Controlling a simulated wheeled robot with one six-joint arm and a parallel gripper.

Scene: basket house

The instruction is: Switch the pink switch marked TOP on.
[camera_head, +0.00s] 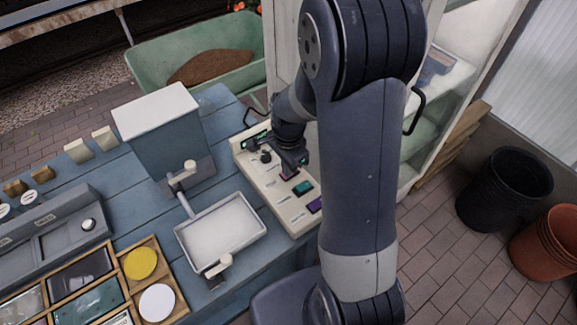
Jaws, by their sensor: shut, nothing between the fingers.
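A cream switch panel (252,176) lies along the right edge of the blue table. It carries a teal switch (303,188), a purple switch (315,205) partly hidden by my arm, and small marks beside them that are too small to read. A dark pink patch (289,175), which looks like the pink switch, shows just under my gripper and is mostly covered by it. My gripper (291,167) is shut and empty, pointing down over the panel at this patch. I cannot tell whether it touches the switch, or how the switch is set.
A black knob (265,157) stands on the panel left of my gripper. A white tray (220,232) and a grey box with a white lid (156,110) are on the table to the left. A white cabinet (283,50) stands behind the panel. Black pots (503,188) stand on the brick floor.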

